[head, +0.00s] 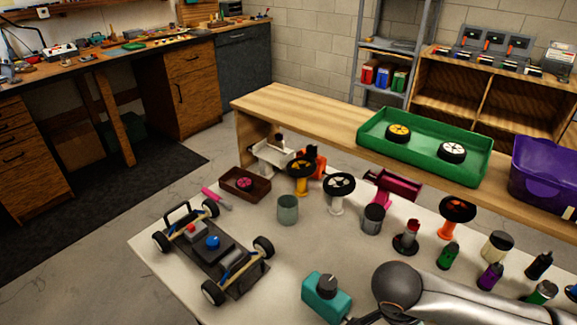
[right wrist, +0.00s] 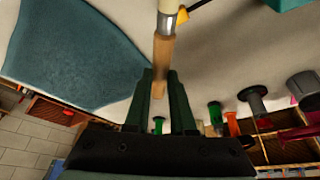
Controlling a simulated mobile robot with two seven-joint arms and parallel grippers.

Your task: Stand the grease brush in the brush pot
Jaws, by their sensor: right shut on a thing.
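The grease brush (right wrist: 162,62) has a wooden handle, a silver ferrule and pale bristles that run off the top edge of the right wrist view. My right gripper (right wrist: 160,82) is shut on its handle. In the head view my right arm enters at the bottom right, and the brush cannot be made out there. A grey-green open cup (head: 288,210) stands mid-table, and a dark grey open can (head: 373,219) stands to its right. I cannot tell for sure which is the brush pot. My left gripper is not in view.
An RC car chassis (head: 215,252) sits at the table's left. A teal device (head: 326,297) stands near my right arm. Wheels on stands (head: 339,188), bottles (head: 449,256) and a brown tray (head: 245,184) line the table. A blue cloth (right wrist: 75,50) shows in the right wrist view.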

